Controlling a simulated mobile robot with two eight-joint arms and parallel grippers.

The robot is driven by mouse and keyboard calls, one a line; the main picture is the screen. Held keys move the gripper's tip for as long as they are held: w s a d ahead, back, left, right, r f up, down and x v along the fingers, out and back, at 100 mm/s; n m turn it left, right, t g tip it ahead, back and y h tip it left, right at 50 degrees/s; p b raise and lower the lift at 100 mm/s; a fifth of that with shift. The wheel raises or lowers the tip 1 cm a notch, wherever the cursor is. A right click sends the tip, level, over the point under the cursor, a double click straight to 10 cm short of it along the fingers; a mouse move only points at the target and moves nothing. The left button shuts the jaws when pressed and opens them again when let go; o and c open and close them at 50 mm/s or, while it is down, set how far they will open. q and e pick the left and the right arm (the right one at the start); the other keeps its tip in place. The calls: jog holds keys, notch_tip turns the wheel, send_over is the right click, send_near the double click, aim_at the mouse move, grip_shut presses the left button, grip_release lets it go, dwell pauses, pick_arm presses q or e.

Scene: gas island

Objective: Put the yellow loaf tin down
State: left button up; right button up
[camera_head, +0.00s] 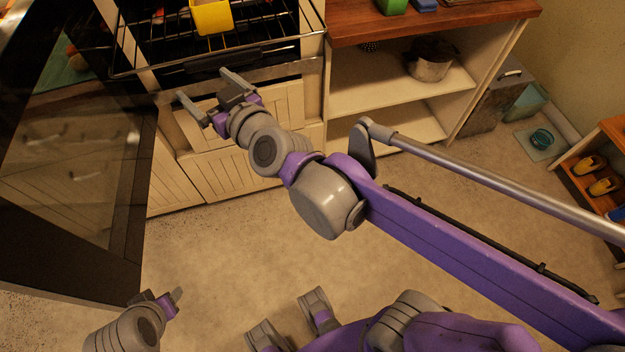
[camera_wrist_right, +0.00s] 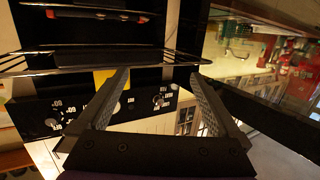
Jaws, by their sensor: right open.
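The yellow loaf tin (camera_head: 212,17) sits on the wire rack (camera_head: 262,46) at the top of the head view, its top edge cut off by the frame. My right gripper (camera_head: 203,84) is open and empty, just in front of the rack's near edge and apart from the tin. In the right wrist view its two fingers (camera_wrist_right: 160,74) are spread with nothing between them. A small yellow patch (camera_wrist_right: 103,76), probably the tin, shows beyond the left finger. My left gripper (camera_head: 165,298) is low at the left, far from the tin; its jaw opening is unclear.
A dark glass panel (camera_head: 75,160) stands at the left. Pale drawers (camera_head: 255,115) lie below the rack. At the right is a wooden-topped shelf unit (camera_head: 430,24) with a metal pot (camera_head: 430,62) inside. The floor (camera_head: 225,245) in front is clear.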

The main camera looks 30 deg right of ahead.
jog(key=s+d+f+g+h, duration=0.1)
jog(key=s+d+f+g, duration=0.2)
jog(key=s+f, duration=0.4)
jog(key=s+d+f+m+g, duration=0.1)
jog(key=s+d+f+g, duration=0.1)
jog(key=s+f+g, duration=0.2)
jog(key=s+d+f+g+h, duration=0.1)
jog(key=s+d+f+g, duration=0.2)
jog(key=s+f, duration=0.8)
jog(key=shift+d+f+g+h, duration=0.3)
jog(key=shift+f+g, duration=0.3)
jog(key=shift+f, duration=0.2)
